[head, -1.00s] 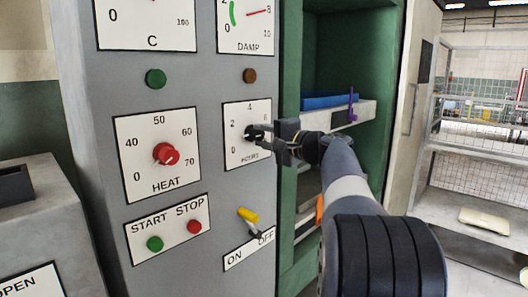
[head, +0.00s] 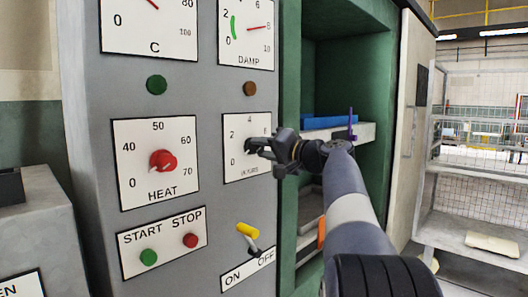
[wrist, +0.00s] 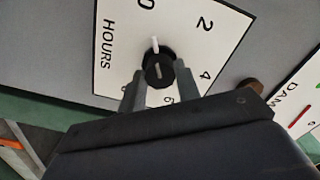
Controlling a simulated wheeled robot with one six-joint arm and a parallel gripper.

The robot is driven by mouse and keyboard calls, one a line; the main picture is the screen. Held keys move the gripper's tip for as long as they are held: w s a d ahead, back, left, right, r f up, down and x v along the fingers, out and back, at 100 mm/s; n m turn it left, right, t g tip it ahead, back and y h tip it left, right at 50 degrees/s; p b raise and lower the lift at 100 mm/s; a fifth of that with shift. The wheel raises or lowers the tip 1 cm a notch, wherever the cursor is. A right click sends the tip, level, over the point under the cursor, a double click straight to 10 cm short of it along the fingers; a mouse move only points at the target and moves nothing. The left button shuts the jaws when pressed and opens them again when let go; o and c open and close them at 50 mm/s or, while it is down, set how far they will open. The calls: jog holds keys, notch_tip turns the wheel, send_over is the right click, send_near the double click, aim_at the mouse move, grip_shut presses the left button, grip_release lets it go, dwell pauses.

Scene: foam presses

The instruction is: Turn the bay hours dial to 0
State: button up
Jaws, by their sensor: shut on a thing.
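The hours dial is a black knob (wrist: 158,70) with a white pointer, on a white scale plate (head: 232,165) marked 0, 2, 4 and up. In the wrist view the pointer aims at, or very near, the 0, which is partly cut off at the top edge. My gripper (wrist: 160,80) has one finger on each side of the knob and is shut on it. In the head view my gripper (head: 260,147) reaches the dial from the right and hides part of the knob and the plate's right side.
The red HEAT knob (head: 162,161) sits left of the dial. The yellow-handled ON/OFF lever (head: 248,231) is close below it, and a brown button (head: 250,89) is above. An open green bay (head: 345,80) with a blue item (head: 322,122) lies right of the panel.

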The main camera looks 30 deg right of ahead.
jog(key=shift+f, duration=0.1)
jog(key=o, duration=1)
jog(key=shift+c, duration=0.2)
jog(key=shift+s, duration=0.1)
jog(key=v, duration=1)
jog(key=shift+s, duration=0.3)
jog(key=shift+d, duration=0.15)
